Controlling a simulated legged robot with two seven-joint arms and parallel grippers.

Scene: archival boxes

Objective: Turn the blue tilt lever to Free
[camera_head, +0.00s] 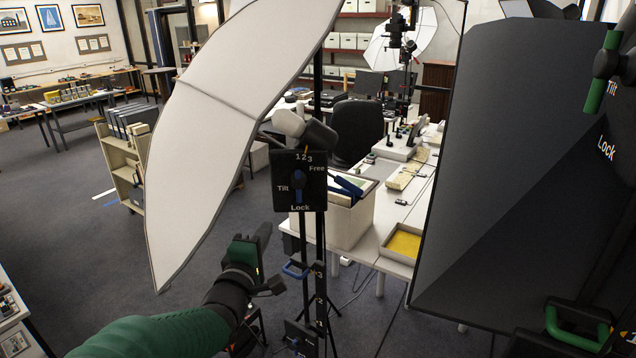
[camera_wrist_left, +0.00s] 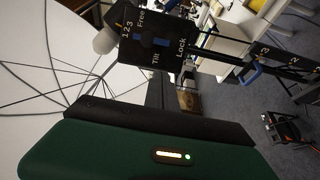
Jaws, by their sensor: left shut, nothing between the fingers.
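The blue tilt lever (camera_head: 298,188) sits on a black panel (camera_head: 315,170) on the light stand, below the white umbrella. The panel reads 1 2 3, Free, Tilt and Lock. The lever stands upright with its lower end by Lock. In the left wrist view the panel (camera_wrist_left: 130,52) appears turned sideways, with the blue lever (camera_wrist_left: 161,42) reaching toward Lock. My left gripper (camera_head: 264,242), green and black, is shut and empty, below and left of the panel and apart from the lever. My right gripper is not in view.
The white umbrella (camera_head: 215,115) fills the left of the stand. A blue handle (camera_head: 297,270) sits lower on the pole. A dark softbox (camera_head: 500,170) and a stand with a green lever (camera_head: 605,72) are at right. A white box (camera_head: 345,222) stands behind the panel.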

